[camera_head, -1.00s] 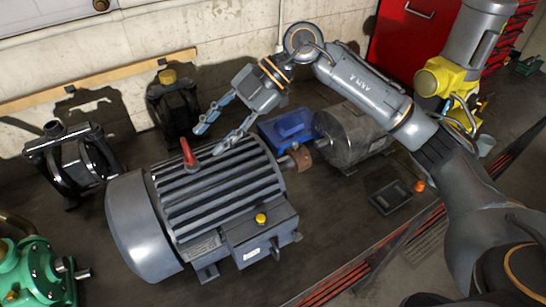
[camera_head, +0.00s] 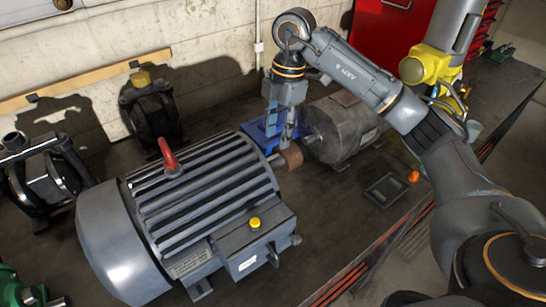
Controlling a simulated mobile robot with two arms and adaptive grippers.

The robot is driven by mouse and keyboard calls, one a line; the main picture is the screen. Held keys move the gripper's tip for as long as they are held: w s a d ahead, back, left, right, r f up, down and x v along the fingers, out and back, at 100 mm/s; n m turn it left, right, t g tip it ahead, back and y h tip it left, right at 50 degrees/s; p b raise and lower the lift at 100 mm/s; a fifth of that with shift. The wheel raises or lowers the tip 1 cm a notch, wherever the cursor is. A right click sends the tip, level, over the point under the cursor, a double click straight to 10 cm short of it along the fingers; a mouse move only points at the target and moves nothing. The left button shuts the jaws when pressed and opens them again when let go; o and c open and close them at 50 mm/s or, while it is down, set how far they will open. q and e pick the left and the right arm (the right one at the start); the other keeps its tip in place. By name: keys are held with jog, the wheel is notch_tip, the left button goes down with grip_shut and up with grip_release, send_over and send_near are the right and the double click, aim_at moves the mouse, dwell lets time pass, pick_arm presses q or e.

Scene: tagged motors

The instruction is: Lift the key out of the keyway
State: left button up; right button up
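The large grey ribbed motor (camera_head: 205,195) lies in the lower left with a red lifting eye (camera_head: 168,157) on top. Its shaft end, with a brown cylindrical piece (camera_head: 291,155), sticks out at the motor's far right. My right gripper (camera_head: 280,136) points down just above the shaft, close to the brown piece. Its two fingers show apart, one bluish and one grey. The key and the keyway cannot be made out; the fingers cover part of the shaft. My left gripper is not in view.
A blue tray (camera_head: 258,131) lies behind the gripper. A second grey motor (camera_head: 342,130) stands close on the right. A small dark tray (camera_head: 386,189) and an orange ball (camera_head: 413,176) lie farther right. Dark machines (camera_head: 150,108) stand along the wall.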

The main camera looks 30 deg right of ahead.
aim_at(274, 158)
jog(key=f, duration=0.1)
jog(key=f+p, duration=0.1)
jog(key=f, duration=0.1)
jog(key=f+p, duration=0.1)
jog(key=f, duration=0.1)
jog(key=shift+w+a+f, duration=0.15)
jog(key=shift+a+f, duration=0.05)
jog(key=shift+a, duration=0.1)
jog(key=shift+f, duration=0.3)
grip_shut()
jog(key=shift+r, duration=0.1)
